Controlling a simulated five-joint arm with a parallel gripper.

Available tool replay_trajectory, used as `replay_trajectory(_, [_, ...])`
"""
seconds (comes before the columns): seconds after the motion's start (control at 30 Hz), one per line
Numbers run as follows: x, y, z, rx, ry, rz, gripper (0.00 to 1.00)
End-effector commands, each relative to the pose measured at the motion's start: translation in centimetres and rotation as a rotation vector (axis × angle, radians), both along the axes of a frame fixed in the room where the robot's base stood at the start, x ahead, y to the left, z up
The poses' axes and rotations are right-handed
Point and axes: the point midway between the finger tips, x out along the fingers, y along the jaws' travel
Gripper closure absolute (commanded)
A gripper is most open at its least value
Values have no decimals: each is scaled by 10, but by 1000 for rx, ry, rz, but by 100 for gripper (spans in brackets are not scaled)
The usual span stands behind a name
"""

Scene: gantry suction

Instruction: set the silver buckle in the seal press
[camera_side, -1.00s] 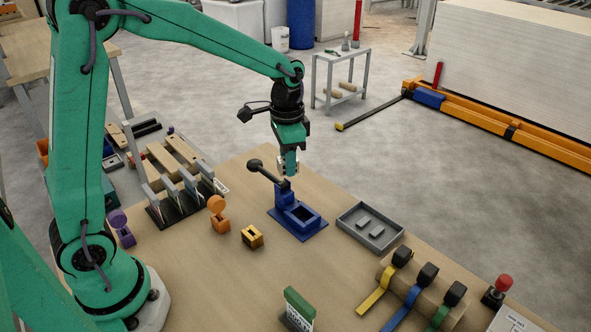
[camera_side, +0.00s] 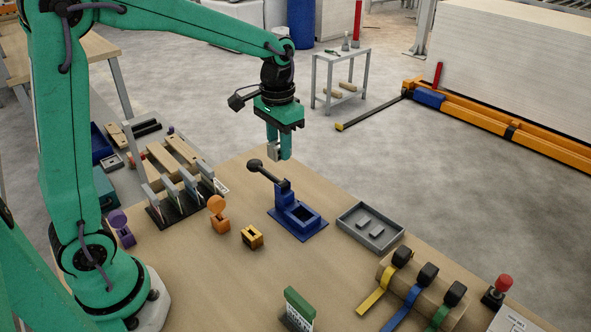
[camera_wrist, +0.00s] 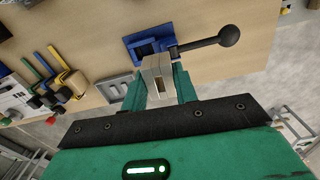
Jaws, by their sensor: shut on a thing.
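The blue seal press (camera_side: 313,233) stands on the wooden table, with its black-knobbed lever (camera_side: 268,174) sticking up to the left and its pocket open and empty. My gripper (camera_side: 279,153) hangs above and behind the press, clear of it. It is shut on the silver buckle (camera_side: 272,152), a small grey block held between the green fingers. In the wrist view the buckle (camera_wrist: 150,77) shows a slot in its face, and the press (camera_wrist: 146,47) and lever lie beyond it.
A grey tray (camera_side: 349,238) with small blocks sits right of the press. A yellow block (camera_side: 252,237) and an orange piece (camera_side: 219,216) stand left.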

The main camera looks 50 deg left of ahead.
Motion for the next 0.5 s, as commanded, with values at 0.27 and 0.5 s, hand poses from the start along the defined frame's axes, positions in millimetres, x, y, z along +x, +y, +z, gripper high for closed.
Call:
replay_trajectory(0.27, [5,-7,-12,0,2,-223,95])
replay_trajectory(0.5, [10,-16,-25,-1,2,-500,95])
